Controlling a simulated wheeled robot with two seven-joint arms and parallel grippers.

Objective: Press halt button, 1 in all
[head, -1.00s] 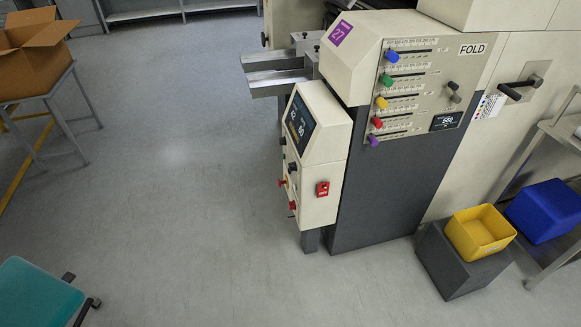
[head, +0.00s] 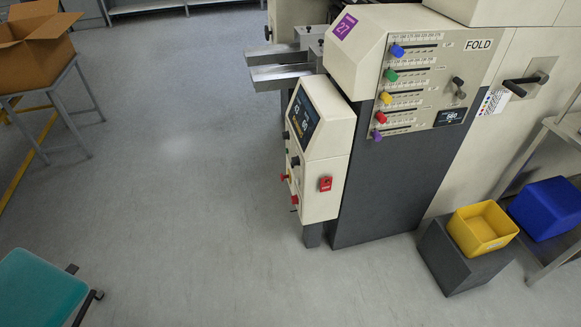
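The flow wrapper's control box (head: 322,150) stands at the near end of the machine, with a dark screen (head: 303,118) on its slanted face. Several small knobs and buttons sit on its left-facing side, seen at a steep angle. Among them are a red one (head: 294,199) low down, another red one (head: 285,177) and a black one (head: 295,161). A red switch (head: 325,184) is on the side facing me. I cannot read any label that says halt. Neither of my grippers is in view.
A FOLD panel (head: 430,85) with coloured knobs is on the machine. A yellow bin (head: 482,228) sits on a dark grey block (head: 462,262), beside a blue bin (head: 548,208). A teal chair (head: 40,290) is at lower left, a cardboard box (head: 38,45) at upper left. The middle floor is clear.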

